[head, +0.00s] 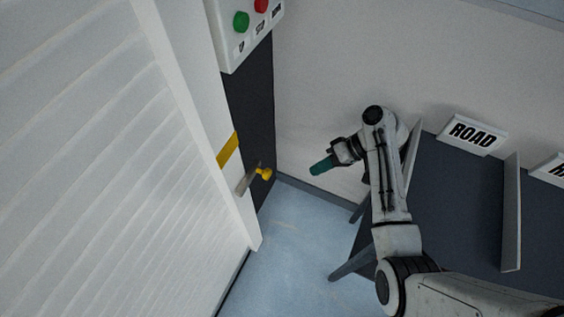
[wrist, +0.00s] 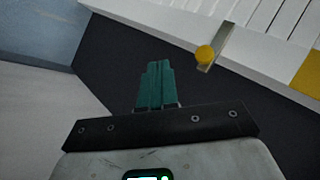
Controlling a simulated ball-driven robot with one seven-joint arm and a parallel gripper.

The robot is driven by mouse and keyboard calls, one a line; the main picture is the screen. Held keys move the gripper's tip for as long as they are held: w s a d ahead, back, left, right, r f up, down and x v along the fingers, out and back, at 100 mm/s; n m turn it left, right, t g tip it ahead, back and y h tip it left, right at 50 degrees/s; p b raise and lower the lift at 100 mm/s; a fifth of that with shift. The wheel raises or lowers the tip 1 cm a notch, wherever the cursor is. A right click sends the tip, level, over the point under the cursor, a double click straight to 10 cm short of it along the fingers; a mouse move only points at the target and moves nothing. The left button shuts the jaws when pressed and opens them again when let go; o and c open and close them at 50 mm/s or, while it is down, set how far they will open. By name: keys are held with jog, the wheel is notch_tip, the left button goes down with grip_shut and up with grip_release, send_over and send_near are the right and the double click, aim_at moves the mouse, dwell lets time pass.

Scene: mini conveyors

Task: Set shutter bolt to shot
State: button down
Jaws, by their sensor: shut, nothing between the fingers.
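The shutter bolt is a grey metal bar (head: 247,180) with a yellow knob (head: 264,174), low on the edge of the white shutter frame. In the wrist view the yellow knob (wrist: 205,55) and the grey bar (wrist: 218,46) show at the upper right, ahead of my fingers. My gripper (head: 321,167) has teal fingers, shut and empty, to the right of the knob and apart from it. In the wrist view my gripper (wrist: 158,75) points toward the dark panel, left of the knob. Whether the bolt is shot cannot be told.
The white slatted shutter (head: 90,170) fills the left, with a yellow patch (head: 228,151) above the bolt. A control box (head: 245,30) with green and red buttons hangs above. Blue floor (head: 285,240) is clear between.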

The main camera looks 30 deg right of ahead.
jog(key=w+d+r+t+y, duration=0.1)
jog(key=w+d+r+y, duration=0.2)
jog(key=w+r+y, duration=0.1)
jog(key=shift+w+d+r+t+y, duration=0.3)
jog(key=shift+r+t, duration=0.1)
jog(key=shift+r, duration=0.15)
jog(key=shift+a, duration=0.15)
jog(key=s+f+x, duration=0.1)
jog(key=s+x, duration=0.1)
jog(key=x, duration=1)
jog(key=shift+s+a+f, duration=0.15)
jog(key=shift+a+f, duration=0.1)
jog(key=shift+a, duration=0.35)
